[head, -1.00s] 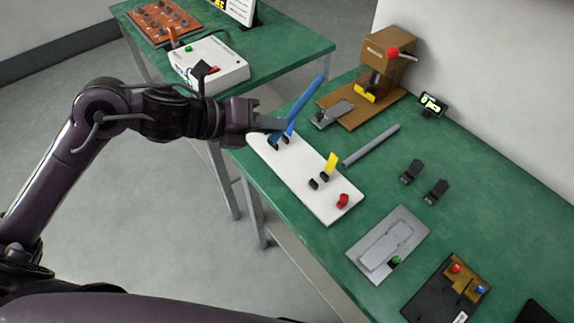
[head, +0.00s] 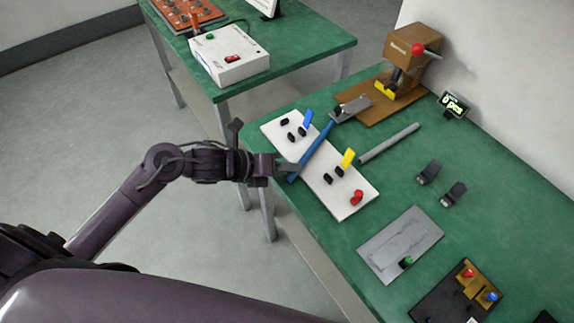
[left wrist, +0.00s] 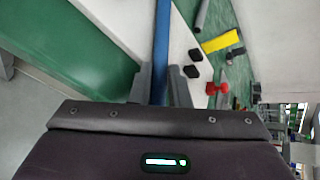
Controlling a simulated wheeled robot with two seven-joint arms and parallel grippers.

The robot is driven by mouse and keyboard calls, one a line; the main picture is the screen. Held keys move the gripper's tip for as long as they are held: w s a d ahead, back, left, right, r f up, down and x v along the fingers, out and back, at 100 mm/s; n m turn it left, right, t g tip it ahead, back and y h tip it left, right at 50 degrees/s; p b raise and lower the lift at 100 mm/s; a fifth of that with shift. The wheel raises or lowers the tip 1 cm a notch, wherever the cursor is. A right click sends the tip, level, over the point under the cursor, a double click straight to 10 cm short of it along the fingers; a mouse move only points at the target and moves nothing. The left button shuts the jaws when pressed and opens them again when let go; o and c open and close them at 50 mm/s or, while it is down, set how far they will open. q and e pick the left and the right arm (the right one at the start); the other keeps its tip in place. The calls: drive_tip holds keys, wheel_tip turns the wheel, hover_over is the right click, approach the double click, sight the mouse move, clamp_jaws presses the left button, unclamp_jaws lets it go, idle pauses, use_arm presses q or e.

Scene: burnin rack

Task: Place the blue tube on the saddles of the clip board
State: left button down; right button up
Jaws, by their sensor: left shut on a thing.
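The blue tube (head: 315,146) is in my left gripper (head: 291,169), which is shut on it near its lower end. The white clip board (head: 277,124) lies on the green table under the tube. The tube crosses the board between the blue-tag saddles (head: 292,136) and the yellow-tag saddles (head: 333,175), apart from both pairs. I cannot tell how high it is above the board. In the left wrist view the tube (left wrist: 162,45) runs up from between the fingers (left wrist: 161,88), with black saddles (left wrist: 193,63) to its right. My right gripper is not in view.
A grey tube (head: 390,143) lies right of the board. A brown press (head: 412,62) with a metal plate stands behind. Two black clips (head: 441,183), a grey plate (head: 400,245) and a button box (head: 462,290) lie to the right. A white switch box (head: 229,55) is on the other table.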

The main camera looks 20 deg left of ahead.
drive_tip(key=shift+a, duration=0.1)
use_arm(q)
drive_tip(key=c, duration=1.8)
unclamp_jaws()
drive_tip(key=shift+f, duration=0.1)
drive_tip(key=shift+o, duration=0.8)
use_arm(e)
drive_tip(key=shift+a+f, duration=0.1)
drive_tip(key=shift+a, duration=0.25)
use_arm(q)
drive_tip(key=v, duration=1.2)
drive_tip(key=shift+r+b, duration=0.25)
drive_tip(key=shift+b, duration=0.2)
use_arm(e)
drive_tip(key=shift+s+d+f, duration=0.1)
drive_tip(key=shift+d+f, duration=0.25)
